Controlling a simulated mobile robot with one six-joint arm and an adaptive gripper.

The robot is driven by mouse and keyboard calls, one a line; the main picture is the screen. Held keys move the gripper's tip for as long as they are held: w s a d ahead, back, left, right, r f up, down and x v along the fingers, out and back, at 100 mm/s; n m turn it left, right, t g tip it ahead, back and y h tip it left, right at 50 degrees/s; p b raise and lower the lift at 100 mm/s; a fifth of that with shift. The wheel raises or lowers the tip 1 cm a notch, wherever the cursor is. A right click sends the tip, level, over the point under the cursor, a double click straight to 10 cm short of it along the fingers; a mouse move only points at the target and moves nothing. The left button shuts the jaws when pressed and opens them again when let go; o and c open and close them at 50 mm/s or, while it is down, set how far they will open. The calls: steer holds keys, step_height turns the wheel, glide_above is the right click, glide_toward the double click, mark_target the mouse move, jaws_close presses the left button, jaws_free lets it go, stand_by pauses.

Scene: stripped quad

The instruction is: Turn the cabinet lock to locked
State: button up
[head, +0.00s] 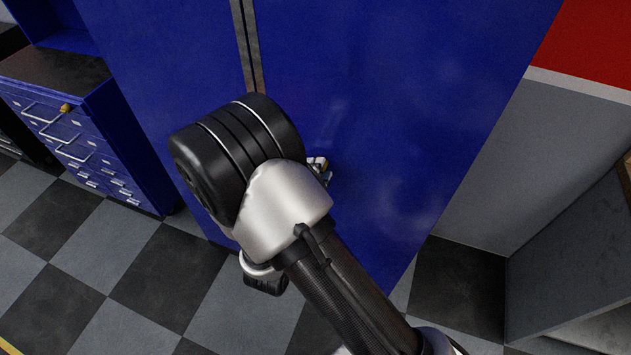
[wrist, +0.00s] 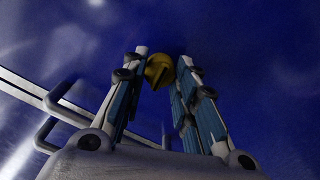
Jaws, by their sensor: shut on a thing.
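The tall blue cabinet (head: 390,90) fills the middle of the head view, with a dark seam between its doors. In the wrist view, a yellow lock knob (wrist: 159,70) sits on the blue door surface (wrist: 235,40). My gripper (wrist: 163,64) has one finger on each side of the knob and is shut on it at the fingertips. I cannot tell which way the lock points. In the head view, my arm hides the knob and most of the gripper; only a small part of the gripper (head: 318,165) shows.
Metal bar handles (wrist: 52,122) stand beside the door seam, left of my gripper in the wrist view. A blue drawer chest (head: 85,130) stands at the left. A grey panel (head: 575,150) is at the right. Checkered floor (head: 160,270) lies open in front.

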steer(key=shift+m+b, duration=1.1)
steer(key=shift+b, duration=0.1)
steer(key=o, duration=1.1)
steer(key=v, duration=1.2)
steer(key=shift+d+r, duration=0.1)
